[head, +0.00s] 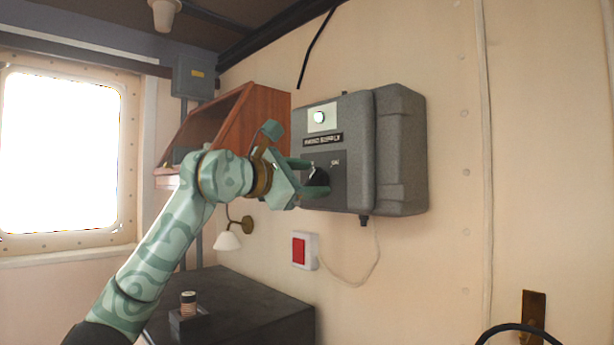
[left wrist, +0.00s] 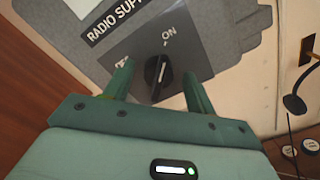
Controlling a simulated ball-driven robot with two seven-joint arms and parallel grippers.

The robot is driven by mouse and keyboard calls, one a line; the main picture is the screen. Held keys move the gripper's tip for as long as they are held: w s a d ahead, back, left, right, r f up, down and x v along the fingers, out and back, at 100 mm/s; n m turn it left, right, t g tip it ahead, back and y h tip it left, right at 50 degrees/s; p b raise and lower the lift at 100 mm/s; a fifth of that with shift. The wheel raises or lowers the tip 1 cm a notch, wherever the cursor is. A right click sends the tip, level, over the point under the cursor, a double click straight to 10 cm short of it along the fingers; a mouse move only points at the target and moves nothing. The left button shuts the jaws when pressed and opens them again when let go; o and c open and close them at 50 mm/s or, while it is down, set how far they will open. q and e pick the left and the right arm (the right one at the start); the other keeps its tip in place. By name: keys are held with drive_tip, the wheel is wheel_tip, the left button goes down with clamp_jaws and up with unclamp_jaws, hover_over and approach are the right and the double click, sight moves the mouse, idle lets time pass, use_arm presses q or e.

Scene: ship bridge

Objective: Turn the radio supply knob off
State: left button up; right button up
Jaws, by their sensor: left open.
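The grey radio supply box (head: 345,120) is fixed to the wall, with a nameplate and a lit pale lamp on its front. Its black knob (head: 317,180) sits on a dark plate marked ON and, partly hidden, OFF. In the left wrist view the knob (left wrist: 158,76) has a white line that points roughly towards ON. My left gripper (head: 313,178) is open, with one finger on either side of the knob. In the left wrist view its fingers (left wrist: 158,71) show a gap to the knob on both sides. My right gripper is out of view.
A wooden shelf box (head: 258,120) is on the wall left of the supply box. A small wall lamp (head: 229,238) and a red switch (head: 299,250) are below. A dark cabinet top (head: 245,300) stands at lower left, with a small object (head: 188,302) on it.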

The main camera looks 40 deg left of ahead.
use_arm(q)
drive_tip(key=shift+s, duration=0.1)
drive_tip(key=c, duration=1)
drive_tip(key=shift+n, duration=0.3)
drive_tip(key=n, duration=0.3)
drive_tip(key=shift+a+n+p, duration=0.1)
drive_tip(key=shift+n+p, duration=0.2)
drive_tip(key=shift+p, duration=0.1)
drive_tip(key=n, duration=0.4)
drive_tip(key=shift+n, duration=0.3)
drive_tip(key=n, duration=0.4)
drive_tip(key=shift+a+n, duration=0.15)
drive_tip(key=shift+n, duration=0.15)
drive_tip(key=shift+a+n, duration=0.1)
drive_tip(key=shift+n, duration=2.1)
